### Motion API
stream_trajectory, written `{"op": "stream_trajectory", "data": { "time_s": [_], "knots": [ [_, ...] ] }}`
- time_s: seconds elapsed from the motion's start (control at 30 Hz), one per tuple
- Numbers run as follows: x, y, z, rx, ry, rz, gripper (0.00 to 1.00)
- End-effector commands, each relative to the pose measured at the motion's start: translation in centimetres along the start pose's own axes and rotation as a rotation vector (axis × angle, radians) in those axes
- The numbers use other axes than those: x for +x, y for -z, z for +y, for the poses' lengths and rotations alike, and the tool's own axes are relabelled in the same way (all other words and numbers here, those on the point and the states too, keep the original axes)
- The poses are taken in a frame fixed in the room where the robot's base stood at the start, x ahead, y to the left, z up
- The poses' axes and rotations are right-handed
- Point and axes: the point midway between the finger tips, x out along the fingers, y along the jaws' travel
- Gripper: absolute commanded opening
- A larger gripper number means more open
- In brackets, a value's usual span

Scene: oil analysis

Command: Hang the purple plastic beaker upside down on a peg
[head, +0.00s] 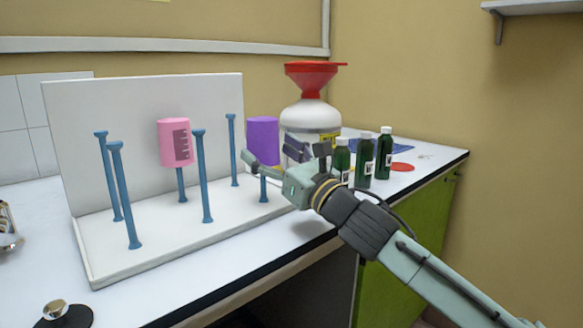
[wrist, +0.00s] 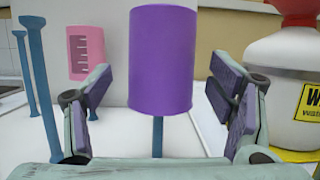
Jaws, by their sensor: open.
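The purple beaker (head: 262,139) hangs upside down on a blue peg at the right end of the white peg rack (head: 150,245). In the wrist view the beaker (wrist: 162,60) is upright on its axis, closed end up, with the blue peg (wrist: 157,136) showing below it. My gripper (wrist: 165,98) is open, its fingers spread to either side of the beaker with gaps, not touching it. In the head view my gripper (head: 283,157) is just in front of and to the right of the beaker and hides part of it.
A pink beaker (head: 175,142) hangs on another peg, and several blue pegs (head: 203,180) are bare. A white container with a red funnel (head: 310,80) stands close on the right. Several dark green bottles (head: 364,160) stand beyond my gripper.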

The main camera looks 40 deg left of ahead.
Motion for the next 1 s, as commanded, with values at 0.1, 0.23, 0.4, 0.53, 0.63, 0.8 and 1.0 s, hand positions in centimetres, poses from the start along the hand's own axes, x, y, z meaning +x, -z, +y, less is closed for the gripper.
{"op": "stream_trajectory", "data": {
  "time_s": [0.1, 0.23, 0.4, 0.53, 0.63, 0.8, 1.0],
  "knots": [
    [-2.6, -0.1, -0.2, -0.004, 0.004, 0.001, 0.76],
    [-5.3, 0.0, -0.1, -0.003, 0.005, 0.002, 0.76],
    [-8.2, 0.0, -0.1, -0.002, 0.004, 0.002, 0.76],
    [-9.5, 0.0, -0.1, -0.001, 0.003, 0.001, 0.76],
    [-10.0, 0.0, 0.0, 0.0, 0.0, 0.0, 0.76],
    [-10.2, 0.0, 0.0, 0.001, 0.0, 0.0, 0.76],
    [-10.2, 0.0, 0.0, 0.0, 0.001, 0.0, 0.76]
  ]
}}
